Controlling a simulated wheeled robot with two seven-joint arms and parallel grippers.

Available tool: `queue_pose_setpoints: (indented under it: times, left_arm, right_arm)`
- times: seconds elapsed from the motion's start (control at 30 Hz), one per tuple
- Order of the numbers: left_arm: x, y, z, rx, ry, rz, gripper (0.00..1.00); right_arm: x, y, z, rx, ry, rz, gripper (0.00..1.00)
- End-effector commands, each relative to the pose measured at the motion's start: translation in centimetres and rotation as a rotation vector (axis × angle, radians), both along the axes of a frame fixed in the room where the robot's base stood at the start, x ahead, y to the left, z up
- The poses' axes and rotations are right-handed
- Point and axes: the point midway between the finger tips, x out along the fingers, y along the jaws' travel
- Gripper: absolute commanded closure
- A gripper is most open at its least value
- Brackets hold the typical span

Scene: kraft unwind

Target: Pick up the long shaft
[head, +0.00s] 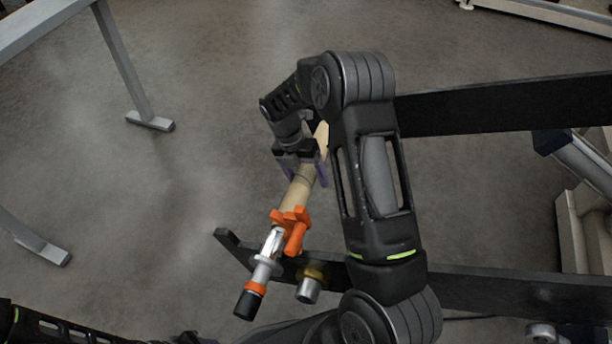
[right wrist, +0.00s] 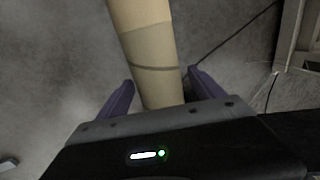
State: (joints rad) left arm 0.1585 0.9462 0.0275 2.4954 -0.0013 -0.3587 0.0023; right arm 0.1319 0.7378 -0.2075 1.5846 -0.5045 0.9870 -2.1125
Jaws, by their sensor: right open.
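The long shaft (head: 266,270) lies slantwise in the head view, with a black end, orange and silver collars, and a tan cylindrical section (head: 301,184) running up under my right arm. Its far end is partly hidden by the arm. My right gripper (head: 305,181) is open, with its purple fingers on either side of the tan section. In the right wrist view, the tan section (right wrist: 155,62), marked by a dark band, passes between the two open fingertips (right wrist: 162,82). Contact with the fingers cannot be seen. My left gripper is out of view.
An orange clamp-like piece (head: 293,229) sits around the shaft by a dark rail (head: 480,290). A silver cylinder with a brass collar (head: 310,286) is beside it. Another dark rail (head: 500,105) lies behind my right arm. A grey metal frame (head: 122,65) stands left; floor between is clear.

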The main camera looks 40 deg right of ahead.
Motion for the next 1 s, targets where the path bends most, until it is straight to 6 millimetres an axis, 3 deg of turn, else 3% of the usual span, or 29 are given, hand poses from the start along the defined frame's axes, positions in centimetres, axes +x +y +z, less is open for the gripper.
queue_pose_setpoints:
  times: [0.17, 1.0]
  left_arm:
    - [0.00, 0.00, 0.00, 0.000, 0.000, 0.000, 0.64]
    - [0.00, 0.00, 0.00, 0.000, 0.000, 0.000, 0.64]
  right_arm:
    - [0.01, 0.01, 0.01, 0.000, 0.000, 0.000, 0.28]
    - [0.02, 0.01, 0.00, 0.001, -0.001, 0.000, 0.97]
